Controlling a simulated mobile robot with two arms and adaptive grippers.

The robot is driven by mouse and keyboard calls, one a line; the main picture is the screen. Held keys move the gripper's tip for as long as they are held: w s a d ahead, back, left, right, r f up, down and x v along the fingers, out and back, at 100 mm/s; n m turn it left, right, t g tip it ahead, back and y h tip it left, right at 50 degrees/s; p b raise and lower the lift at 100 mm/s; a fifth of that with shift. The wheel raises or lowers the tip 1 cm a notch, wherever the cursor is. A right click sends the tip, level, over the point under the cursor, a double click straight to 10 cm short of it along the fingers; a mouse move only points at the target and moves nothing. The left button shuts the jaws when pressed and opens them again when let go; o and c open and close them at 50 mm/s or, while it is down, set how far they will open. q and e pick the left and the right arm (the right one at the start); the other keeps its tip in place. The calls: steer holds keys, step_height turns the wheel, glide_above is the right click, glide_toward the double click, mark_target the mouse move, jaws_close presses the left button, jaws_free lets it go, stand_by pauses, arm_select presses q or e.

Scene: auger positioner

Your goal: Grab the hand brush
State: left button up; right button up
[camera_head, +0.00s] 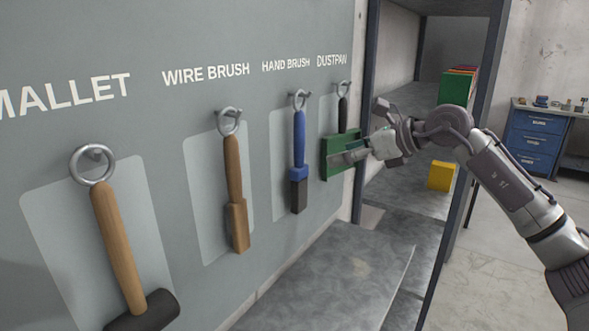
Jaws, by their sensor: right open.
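The hand brush (299,150) hangs under the HAND BRUSH label on the grey wall board. It has a blue handle and a dark lower part, and its metal ring sits over a peg. My right gripper (352,157) is open, to the right of the hand brush and in front of the green dustpan (333,143). It is apart from the brush; I cannot tell whether it touches the dustpan. My left gripper is not in view.
A wire brush (235,190) and a mallet (118,240) hang to the left on the same board (205,110). A grey surface (325,275) lies below the tools. Shelves with a yellow box (441,176) stand behind my right arm.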

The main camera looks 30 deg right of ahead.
mark_target(304, 164)
steer(key=p+x, duration=0.2)
steer(key=x, duration=0.6)
steer(key=shift+r, duration=0.1)
steer(key=shift+w+a+p, duration=0.15)
steer(key=shift+a+p, duration=0.05)
steer(key=shift+p, duration=0.3)
steer(key=p+x, duration=0.2)
steer(key=x, duration=0.1)
steer(key=shift+w+f, duration=0.25)
steer(key=shift+w, duration=0.05)
steer(key=shift+w+a+f, duration=0.15)
steer(key=shift+w+f, duration=0.2)
steer(key=shift+w, duration=0.05)
steer(key=shift+s, duration=0.1)
steer(key=c, duration=1.3)
